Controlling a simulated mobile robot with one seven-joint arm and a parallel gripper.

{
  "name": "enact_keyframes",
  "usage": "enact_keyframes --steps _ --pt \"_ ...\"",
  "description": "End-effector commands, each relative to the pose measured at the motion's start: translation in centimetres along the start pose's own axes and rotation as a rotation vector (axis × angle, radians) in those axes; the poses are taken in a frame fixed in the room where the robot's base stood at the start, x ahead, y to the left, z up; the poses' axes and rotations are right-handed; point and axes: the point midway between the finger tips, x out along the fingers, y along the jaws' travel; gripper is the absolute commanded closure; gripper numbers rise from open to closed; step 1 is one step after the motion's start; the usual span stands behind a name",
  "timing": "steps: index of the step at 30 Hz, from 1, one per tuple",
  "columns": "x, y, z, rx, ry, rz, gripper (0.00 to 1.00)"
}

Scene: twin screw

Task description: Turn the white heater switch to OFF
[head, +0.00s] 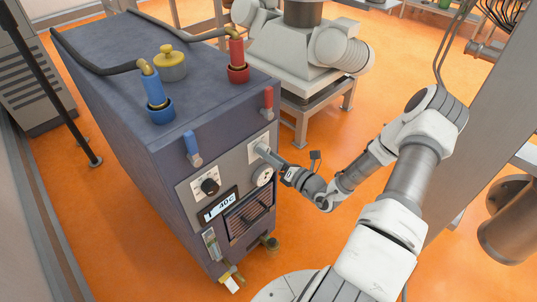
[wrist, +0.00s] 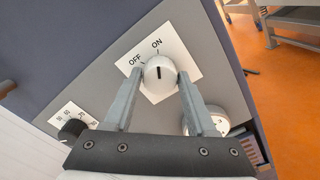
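The white heater switch (wrist: 158,84) is a round knob on a white plate printed OFF and ON in the wrist view. Its short dark mark stands nearly upright and points roughly at ON, with OFF to the upper left. My gripper (wrist: 160,73) has one finger on each side of the knob, at its left and right edges. I cannot tell whether the fingers press on it or stand just clear. In the head view, my gripper (head: 263,150) reaches the panel plate (head: 254,154) from the right and hides the knob.
Below the switch is a white round dial (head: 262,177); a black knob (head: 210,186) sits to its left, above a display (head: 219,207). Blue (head: 192,145) and red (head: 267,101) lever handles are above.

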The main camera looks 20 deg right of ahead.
Motion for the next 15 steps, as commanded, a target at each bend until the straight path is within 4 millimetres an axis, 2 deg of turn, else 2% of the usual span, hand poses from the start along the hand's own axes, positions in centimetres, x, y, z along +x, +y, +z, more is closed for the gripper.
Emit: enact_keyframes --steps 1,6,9,15 --pt "-0.02 0.0 -0.01 0.0 0.0 0.0 0.54" --pt "-0.03 0.0 -0.01 0.0 0.0 0.0 0.85" --pt "-0.03 0.0 -0.01 0.0 0.0 0.0 1.0" --pt "-0.04 0.01 -0.01 -0.012 0.001 0.0 1.0"
